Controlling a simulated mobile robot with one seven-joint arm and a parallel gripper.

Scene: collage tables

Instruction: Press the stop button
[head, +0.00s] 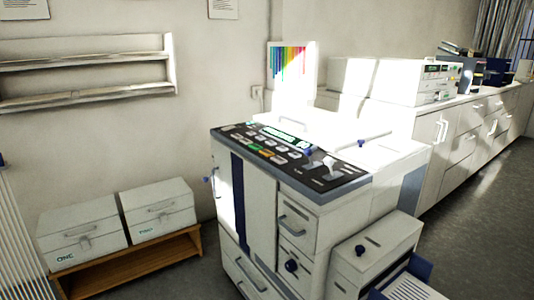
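A large white copier-like machine (320,215) stands in the middle of the head view. Its dark sloping control panel (344,178) faces up along the top front edge. The panel carries several small pale keys, a lit greenish display (280,137), a green key (253,147) and an orange-red key (266,153). The lettering is too small to read, so I cannot tell which key is the stop button. White levers, one with a blue knob (308,153), stand at the panel's right end. My gripper is not in view.
Two white boxes (82,232) (158,208) sit on a low wooden bench (140,262) at left. A wall shelf (85,70) hangs above. A white counter (470,130) with appliances runs along the right. A lower unit with a blue tray (405,280) juts out at front right. Grey floor (485,220) is clear at right.

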